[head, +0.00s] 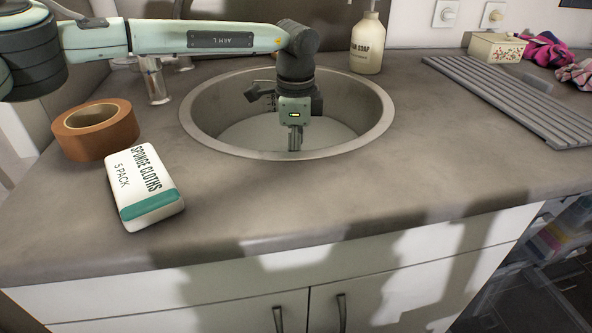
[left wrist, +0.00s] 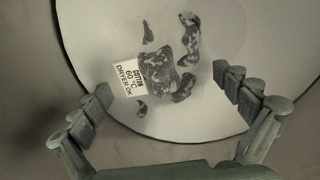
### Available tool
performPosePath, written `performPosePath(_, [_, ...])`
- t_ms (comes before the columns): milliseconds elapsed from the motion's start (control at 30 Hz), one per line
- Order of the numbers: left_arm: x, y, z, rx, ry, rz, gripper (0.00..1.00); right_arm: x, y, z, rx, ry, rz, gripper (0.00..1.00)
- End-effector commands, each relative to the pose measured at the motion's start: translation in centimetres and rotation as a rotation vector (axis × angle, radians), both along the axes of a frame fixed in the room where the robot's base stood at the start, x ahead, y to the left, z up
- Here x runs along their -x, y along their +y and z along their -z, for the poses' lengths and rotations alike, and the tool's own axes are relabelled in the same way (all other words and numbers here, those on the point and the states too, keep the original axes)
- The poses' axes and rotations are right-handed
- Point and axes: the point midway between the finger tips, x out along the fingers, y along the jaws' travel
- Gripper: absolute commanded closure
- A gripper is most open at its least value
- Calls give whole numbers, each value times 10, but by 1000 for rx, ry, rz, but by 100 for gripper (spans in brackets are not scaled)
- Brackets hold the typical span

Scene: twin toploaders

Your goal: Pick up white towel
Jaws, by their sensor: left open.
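My left gripper (head: 295,138) points down into the round metal sink (head: 385,115). In the left wrist view its two fingers are open and apart (left wrist: 168,93), with nothing between the pads. Below them is a mottled grey-white crumpled piece of cloth (left wrist: 165,72) with a white care label (left wrist: 128,77) reading "COTTON 60 °C DRYER OK". Several smaller mottled patches show around it in a smooth pale round surface, perhaps cloudy liquid. I cannot tell if they are all one towel. In the head view the cloth cannot be made out. My right gripper is not in view.
A tap (head: 153,82) stands left of the sink. Brown tape (head: 75,148) and a sponge cloth pack (head: 145,187) lie left. A soap bottle (head: 368,45) stands behind; a grey drainer mat (head: 515,97), small box (head: 495,49) and pink cloth (head: 545,52) are right. The front counter is clear.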

Motion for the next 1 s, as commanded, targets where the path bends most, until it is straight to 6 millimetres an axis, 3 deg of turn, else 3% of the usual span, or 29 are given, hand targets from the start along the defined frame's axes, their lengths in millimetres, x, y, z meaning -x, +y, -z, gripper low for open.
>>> performPosePath(133, [0, 0, 0, 0, 0, 0, 0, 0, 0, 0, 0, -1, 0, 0])
performPosePath(667, [0, 0, 1, -1, 0, 0, 66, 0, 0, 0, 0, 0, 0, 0])
performPosePath(1000, [0, 1, 2, -3, 2, -1, 68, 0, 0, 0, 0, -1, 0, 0])
